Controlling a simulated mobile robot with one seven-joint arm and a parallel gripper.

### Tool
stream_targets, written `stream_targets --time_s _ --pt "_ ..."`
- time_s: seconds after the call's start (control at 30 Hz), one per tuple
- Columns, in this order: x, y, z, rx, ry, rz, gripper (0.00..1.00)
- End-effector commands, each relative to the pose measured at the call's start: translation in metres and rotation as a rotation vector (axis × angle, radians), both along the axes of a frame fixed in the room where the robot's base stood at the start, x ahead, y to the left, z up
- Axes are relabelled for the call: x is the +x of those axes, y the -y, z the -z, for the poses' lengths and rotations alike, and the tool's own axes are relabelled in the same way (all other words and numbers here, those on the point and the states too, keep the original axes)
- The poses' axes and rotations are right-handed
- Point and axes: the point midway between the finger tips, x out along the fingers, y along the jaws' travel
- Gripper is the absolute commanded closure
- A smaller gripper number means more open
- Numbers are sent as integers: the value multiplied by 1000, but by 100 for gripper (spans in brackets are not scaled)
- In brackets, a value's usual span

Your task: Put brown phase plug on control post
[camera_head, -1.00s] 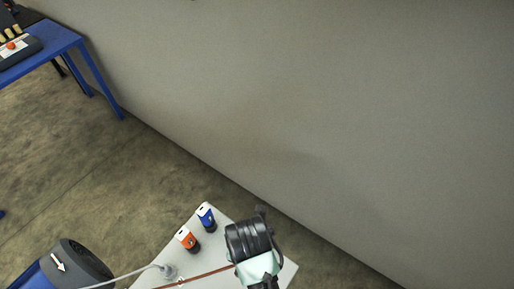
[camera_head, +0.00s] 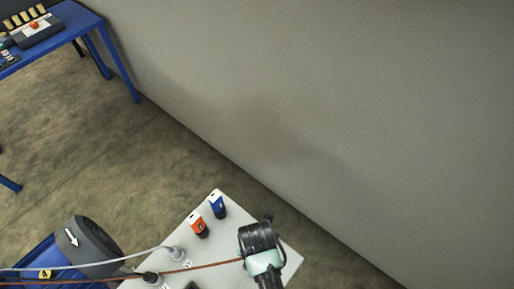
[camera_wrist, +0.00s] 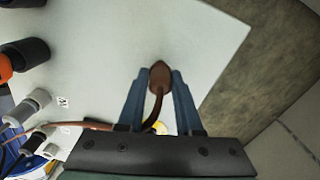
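The brown phase plug (camera_wrist: 160,74) is between the two fingers of my gripper (camera_wrist: 160,80) in the wrist view. The fingers are close on either side of it, and its brown cable curves back toward the wrist. In the head view my wrist (camera_head: 260,240) is over the right part of the pale panel, and the plug itself is hidden there. The brown cable (camera_head: 205,267) runs left from the gripper. A dark box (camera_head: 38,32) with several tan posts (camera_head: 23,17) and an orange button is on the blue table at the upper left, far from my gripper.
The pale panel (camera_head: 228,234) carries blue (camera_head: 218,206), orange (camera_head: 198,226) and grey (camera_head: 176,254) plugs or posts. A blue motor-like machine with a dark round end (camera_head: 92,243) stands left of it. The blue table (camera_head: 70,22) is beyond open floor, along the grey wall.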

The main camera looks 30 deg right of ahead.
Motion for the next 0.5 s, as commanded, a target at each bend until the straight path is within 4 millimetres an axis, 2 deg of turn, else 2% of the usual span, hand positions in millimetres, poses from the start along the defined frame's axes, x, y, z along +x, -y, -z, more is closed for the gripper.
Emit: stream_targets --time_s 0.03,0.13,0.5 --pt "0 0 0 0 0 0 56" --pt "0 0 0 0 0 0 38" --pt "0 0 -6 0 0 0 38"
